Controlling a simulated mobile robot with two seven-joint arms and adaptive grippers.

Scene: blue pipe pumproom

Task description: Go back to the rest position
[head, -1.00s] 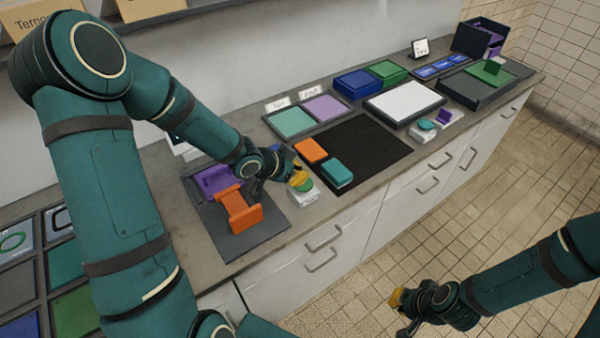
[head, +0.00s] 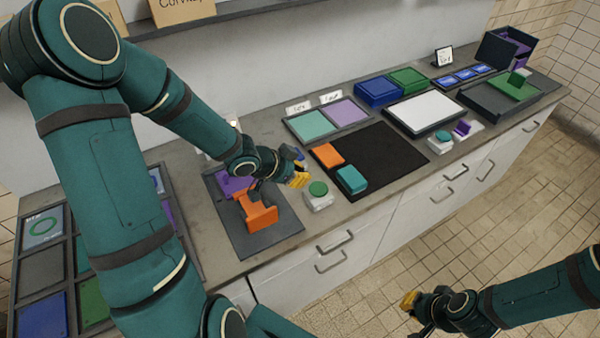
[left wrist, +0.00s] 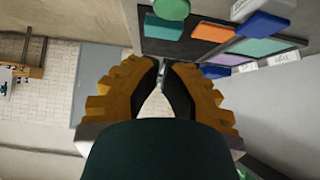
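My left gripper (head: 297,175) hangs over the counter, just left of and apart from a white box with a round green button (head: 318,188). In the left wrist view its yellow fingers (left wrist: 163,68) come close together with nothing held between them. The green button also shows in the left wrist view (left wrist: 172,8), beyond the fingertips. My right gripper (head: 409,302) is low at the right, over the floor and away from the counter. Its yellow fingertip shows, but its opening is not clear.
Below my left arm, an orange piece (head: 258,213) and a purple piece (head: 229,184) rest on a grey mat (head: 272,241). A black mat (head: 385,160) holds an orange and a teal block. Drawers (head: 375,240) front the counter. The tiled floor (head: 530,200) is open.

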